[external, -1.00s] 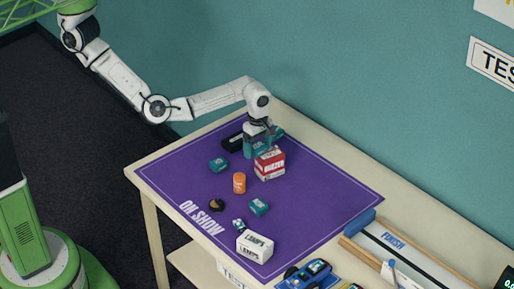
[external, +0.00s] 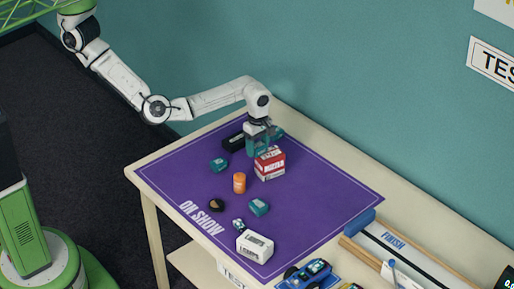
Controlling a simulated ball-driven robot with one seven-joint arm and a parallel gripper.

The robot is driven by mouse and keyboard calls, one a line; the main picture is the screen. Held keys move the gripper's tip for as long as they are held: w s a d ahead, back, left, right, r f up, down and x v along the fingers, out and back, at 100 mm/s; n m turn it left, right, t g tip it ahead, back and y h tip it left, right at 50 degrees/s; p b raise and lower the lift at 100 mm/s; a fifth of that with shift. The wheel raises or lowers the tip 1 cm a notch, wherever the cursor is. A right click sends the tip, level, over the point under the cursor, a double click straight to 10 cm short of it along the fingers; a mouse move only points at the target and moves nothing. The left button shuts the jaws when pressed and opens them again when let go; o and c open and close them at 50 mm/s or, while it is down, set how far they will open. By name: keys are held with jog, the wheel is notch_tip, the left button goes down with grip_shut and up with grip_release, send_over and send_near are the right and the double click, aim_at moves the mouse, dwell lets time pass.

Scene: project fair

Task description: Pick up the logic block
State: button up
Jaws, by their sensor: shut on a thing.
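My gripper (external: 262,146) is at the far side of the purple mat (external: 312,196), just behind a red and white box (external: 270,165). It is shut on a teal thing (external: 252,147), which looks like a block. The jaws and the box hide part of it, and I cannot tell whether it is clear of the mat. No label on it can be read, so I cannot confirm that it is the logic block. Two other small teal blocks lie on the mat, one at the left (external: 219,165) and one nearer the front (external: 259,207).
A black object (external: 233,142) lies close left of my gripper. An orange cylinder (external: 239,183), a dark round piece (external: 217,205), a small item (external: 238,224) and a white box (external: 255,246) stand nearer the front. The mat's right side is clear. A wall rises behind the table.

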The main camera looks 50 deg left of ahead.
jog(key=shift+r, duration=0.55)
jog(key=s+a+r+p, duration=0.6)
jog(key=s+r, duration=0.6)
jog(key=w+d+f+b, duration=0.1)
jog(key=w+d+b, duration=0.1)
jog(key=b, duration=0.3)
jog(key=w+d+f+b, duration=0.1)
jog(key=w+d+b, duration=0.1)
jog(key=w+b, duration=0.2)
jog(key=w+d+f+b, duration=0.2)
jog(key=w+b, duration=0.2)
jog(key=b, duration=0.1)
jog(key=shift+f+b, duration=0.1)
jog(key=shift+b, duration=0.3)
send_over(270, 153)
jog(key=s, duration=0.1)
jog(key=f, duration=0.3)
jog(key=f+b, duration=0.1)
jog(key=shift+s+a+f, duration=0.15)
jog(key=shift+a, duration=0.1)
jog(key=shift+w+d+f, duration=0.25)
jog(key=shift+w+f, duration=0.25)
jog(key=shift+f, duration=1.75)
